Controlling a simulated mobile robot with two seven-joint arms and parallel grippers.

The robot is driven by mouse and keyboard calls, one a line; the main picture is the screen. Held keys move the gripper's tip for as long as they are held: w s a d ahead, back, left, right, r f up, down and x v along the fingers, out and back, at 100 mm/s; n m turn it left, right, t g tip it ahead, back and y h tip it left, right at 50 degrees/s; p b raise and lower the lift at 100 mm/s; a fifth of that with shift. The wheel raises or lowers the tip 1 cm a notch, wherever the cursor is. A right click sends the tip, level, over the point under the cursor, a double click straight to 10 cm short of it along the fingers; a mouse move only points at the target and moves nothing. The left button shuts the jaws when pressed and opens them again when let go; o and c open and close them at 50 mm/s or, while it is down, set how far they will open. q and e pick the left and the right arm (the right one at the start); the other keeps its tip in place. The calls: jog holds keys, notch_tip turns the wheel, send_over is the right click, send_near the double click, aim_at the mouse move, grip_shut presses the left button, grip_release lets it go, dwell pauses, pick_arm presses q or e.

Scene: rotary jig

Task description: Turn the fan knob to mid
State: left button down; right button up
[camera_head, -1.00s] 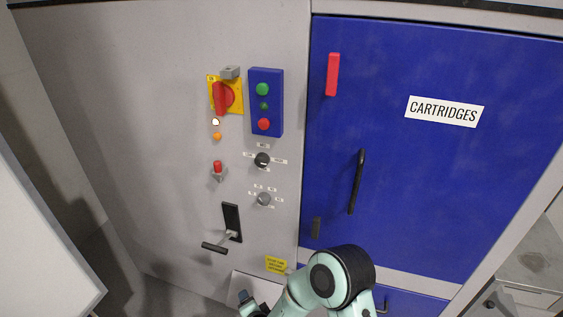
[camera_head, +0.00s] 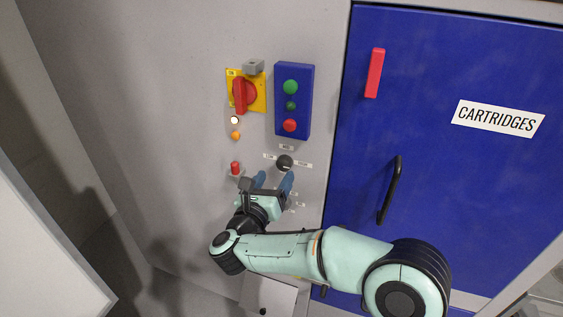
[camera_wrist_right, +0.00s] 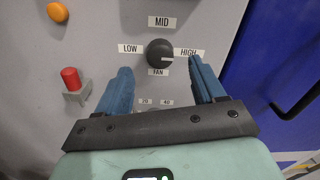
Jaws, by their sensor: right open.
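The fan knob (camera_head: 285,162) is a round black knob on the grey panel. In the wrist view the fan knob (camera_wrist_right: 159,52) sits between the labels LOW on its left, MID above and HIGH on its right, with FAN below. Its white mark points right, toward HIGH. My right gripper (camera_head: 273,180) is open, its two blue fingers reaching toward the panel just below the knob. In the wrist view the fingers of the right gripper (camera_wrist_right: 160,68) stand apart on either side, with the knob between and slightly beyond their tips. I cannot tell any contact. My left gripper is out of view.
A red toggle (camera_wrist_right: 71,80) stands left of the fingers. A red rotary switch (camera_head: 243,94) and a blue button box (camera_head: 294,100) are above. The blue cartridges door with its black handle (camera_head: 390,190) is to the right. A lower dial is mostly hidden by my gripper.

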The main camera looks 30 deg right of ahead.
aim_at(282, 165)
jog(key=p+x, duration=0.1)
jog(key=x, duration=0.4)
jog(key=shift+w+d, duration=0.3)
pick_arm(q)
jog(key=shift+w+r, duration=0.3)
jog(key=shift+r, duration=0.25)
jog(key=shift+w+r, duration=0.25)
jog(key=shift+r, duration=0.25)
pick_arm(e)
jog(key=c, duration=1.1)
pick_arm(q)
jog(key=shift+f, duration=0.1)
pick_arm(e)
jog(key=shift+o, duration=0.2)
